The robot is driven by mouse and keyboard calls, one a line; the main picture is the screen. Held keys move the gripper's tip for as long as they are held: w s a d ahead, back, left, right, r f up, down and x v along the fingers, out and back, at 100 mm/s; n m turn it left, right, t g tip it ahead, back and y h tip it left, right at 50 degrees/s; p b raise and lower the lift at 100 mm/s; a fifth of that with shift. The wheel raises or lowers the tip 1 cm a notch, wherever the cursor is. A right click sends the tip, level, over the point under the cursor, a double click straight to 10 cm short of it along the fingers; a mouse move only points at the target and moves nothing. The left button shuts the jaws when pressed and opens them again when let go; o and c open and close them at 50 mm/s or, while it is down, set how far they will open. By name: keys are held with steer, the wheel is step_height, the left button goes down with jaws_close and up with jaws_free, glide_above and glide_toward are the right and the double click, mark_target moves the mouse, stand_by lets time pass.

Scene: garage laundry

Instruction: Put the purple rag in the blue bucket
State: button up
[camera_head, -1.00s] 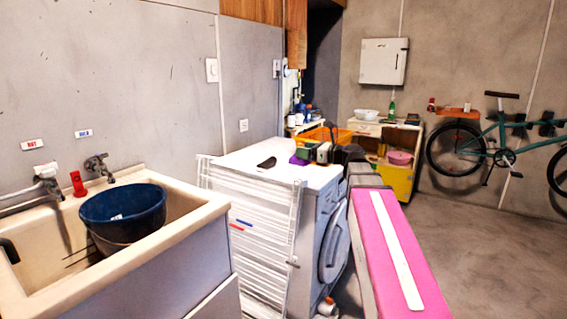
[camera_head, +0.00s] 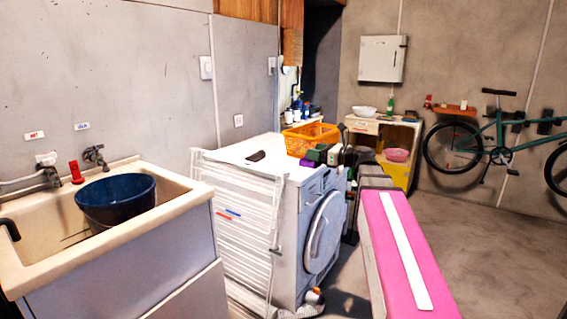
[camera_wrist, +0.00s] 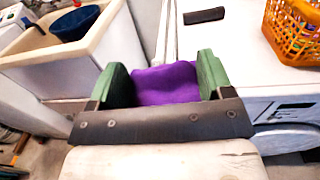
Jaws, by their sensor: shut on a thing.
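The purple rag (camera_wrist: 166,84) is bunched between the two green fingers of my gripper (camera_wrist: 163,76) in the wrist view, pressed on both sides. In the head view a small patch of the rag (camera_head: 306,162) shows beside my gripper (camera_head: 317,155), over the right side of the washing machine; my arm partly hides this area. The blue bucket (camera_head: 116,203) sits in the sink at the left, its mouth up. Its far inside is dark. The bucket (camera_wrist: 76,23) also shows at the top left of the wrist view, well apart from my gripper.
The cream sink (camera_head: 192,203) has a raised rim and a red-handled item at the back. A white drying rack (camera_head: 235,220) leans before the washing machine (camera_head: 322,235). An orange basket (camera_head: 311,137) stands on the machine.

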steer(key=s+d+f, duration=0.2)
steer(key=s+f, duration=0.1)
steer(key=f, duration=0.4)
steer(key=s+d+f+t, duration=0.1)
steer(key=s+d+f, duration=0.1)
steer(key=f, duration=0.5)
steer(key=s+d+f+m+h, duration=0.1)
steer(key=s+d+f, duration=0.1)
steer(key=s+f, duration=0.2)
step_height(320, 180, down, 3)
steer(key=shift+d+f+t, duration=0.2)
steer(key=shift+d+t, duration=0.1)
steer(key=shift+d, duration=0.1)
